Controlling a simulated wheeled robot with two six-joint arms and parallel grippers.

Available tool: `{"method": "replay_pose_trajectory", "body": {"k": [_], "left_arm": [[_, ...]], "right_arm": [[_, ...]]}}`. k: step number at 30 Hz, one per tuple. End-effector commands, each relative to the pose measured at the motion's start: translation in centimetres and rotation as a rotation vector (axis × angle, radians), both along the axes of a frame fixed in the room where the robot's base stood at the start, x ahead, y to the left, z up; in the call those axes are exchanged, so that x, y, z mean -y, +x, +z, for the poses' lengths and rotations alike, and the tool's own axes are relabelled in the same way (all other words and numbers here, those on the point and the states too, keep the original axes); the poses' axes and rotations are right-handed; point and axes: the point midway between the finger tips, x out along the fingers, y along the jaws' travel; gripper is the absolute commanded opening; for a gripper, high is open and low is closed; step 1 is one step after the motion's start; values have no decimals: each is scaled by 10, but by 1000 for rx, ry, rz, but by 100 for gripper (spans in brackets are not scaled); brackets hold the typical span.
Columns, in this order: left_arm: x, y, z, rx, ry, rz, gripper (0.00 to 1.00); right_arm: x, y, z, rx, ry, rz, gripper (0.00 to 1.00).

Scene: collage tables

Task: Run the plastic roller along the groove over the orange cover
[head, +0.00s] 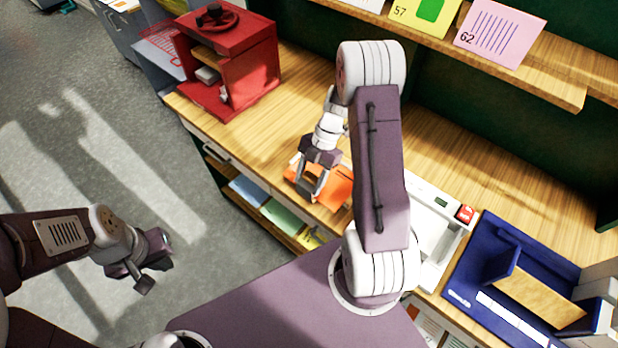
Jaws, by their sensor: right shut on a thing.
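The orange cover (335,187) lies flat near the front edge of the wooden table, partly hidden by my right arm and gripper. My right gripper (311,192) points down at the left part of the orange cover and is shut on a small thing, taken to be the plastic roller. The roller is too small and too covered by the fingers to make out, and I cannot tell whether it touches the cover. The groove cannot be made out. My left gripper (158,276) is open and empty over the floor, left of the table.
A red cabinet-like box (233,66) stands at the table's far left. A white device (436,226) with a red button and a blue tray (485,250) lie to the right. A shelf (520,75) with cards runs along the back. Bare wood lies behind the cover.

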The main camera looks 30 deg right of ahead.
Motion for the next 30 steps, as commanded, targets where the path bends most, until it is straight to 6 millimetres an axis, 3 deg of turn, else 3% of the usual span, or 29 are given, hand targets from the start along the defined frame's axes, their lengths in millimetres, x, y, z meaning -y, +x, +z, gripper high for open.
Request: {"method": "replay_pose_trajectory", "body": {"k": [30], "left_arm": [[0, 0, -6, 0, 0, 0, 0]], "right_arm": [[0, 0, -6, 0, 0, 0, 17]]}}
